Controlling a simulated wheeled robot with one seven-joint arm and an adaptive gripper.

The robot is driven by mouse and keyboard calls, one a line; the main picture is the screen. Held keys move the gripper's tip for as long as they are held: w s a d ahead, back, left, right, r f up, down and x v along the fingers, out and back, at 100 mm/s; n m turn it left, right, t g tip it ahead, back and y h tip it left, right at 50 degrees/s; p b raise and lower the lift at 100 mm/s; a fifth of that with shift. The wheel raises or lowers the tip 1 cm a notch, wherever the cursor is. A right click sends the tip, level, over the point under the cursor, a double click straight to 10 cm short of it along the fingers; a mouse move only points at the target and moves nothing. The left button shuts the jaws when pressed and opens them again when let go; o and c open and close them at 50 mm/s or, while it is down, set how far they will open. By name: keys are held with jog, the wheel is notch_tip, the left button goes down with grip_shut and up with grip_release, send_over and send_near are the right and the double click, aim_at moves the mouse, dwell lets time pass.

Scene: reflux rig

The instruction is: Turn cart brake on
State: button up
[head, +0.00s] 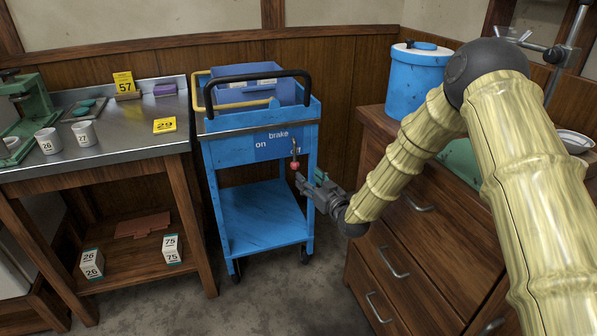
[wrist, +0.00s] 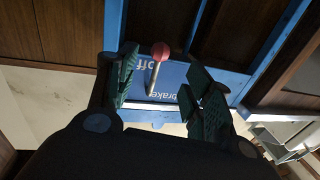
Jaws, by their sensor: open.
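The blue cart (head: 262,210) stands between the workbench and the drawers. Its front panel is marked "brake", with "on" at the left in the head view. The brake lever (head: 294,165) has a red knob and hangs down at the right of this panel. In the wrist view the lever (wrist: 154,76) and its red knob (wrist: 160,50) show beside the word "off". My gripper (head: 306,181) is open, close to the knob. In the wrist view the lever lies between the spread dark green fingers of my gripper (wrist: 163,90). I cannot tell whether a finger touches it.
A blue bin (head: 245,88) sits on the cart top behind a black handle (head: 258,76). The metal-topped workbench (head: 140,142) is at the left with cups on it. A wooden drawer unit (head: 400,225) stands close on the right. Bare floor lies in front of the cart.

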aim_at(297, 167)
jog(key=b+x, duration=0.1)
jog(key=x, duration=0.7)
jog(key=shift+f, duration=0.1)
jog(key=shift+s, duration=0.1)
grip_shut()
